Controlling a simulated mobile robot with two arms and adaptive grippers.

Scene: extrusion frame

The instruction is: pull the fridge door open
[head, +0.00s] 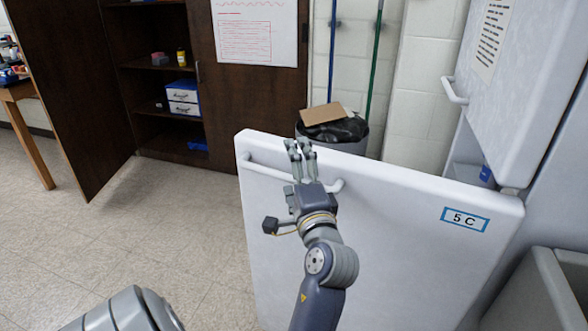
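The white fridge door (400,240) carries a blue-edged "5 C" label and stands swung out from the fridge body at the right. Its white bar handle (262,168) runs along the upper left part of the door. My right gripper (300,147) is at this handle, its fingers pointing up across the bar and past the door's top edge. The fingers lie close together; whether they grip the bar is unclear. The middle of the handle is hidden behind the gripper. My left gripper is out of view; only part of an arm shows at the bottom left.
An upper white door (520,80) with its own handle (453,91) is at the right. A bin (345,135) with cardboard on top stands behind the lower door. A dark open cabinet (155,75) is at the back. The floor (150,225) at left is clear.

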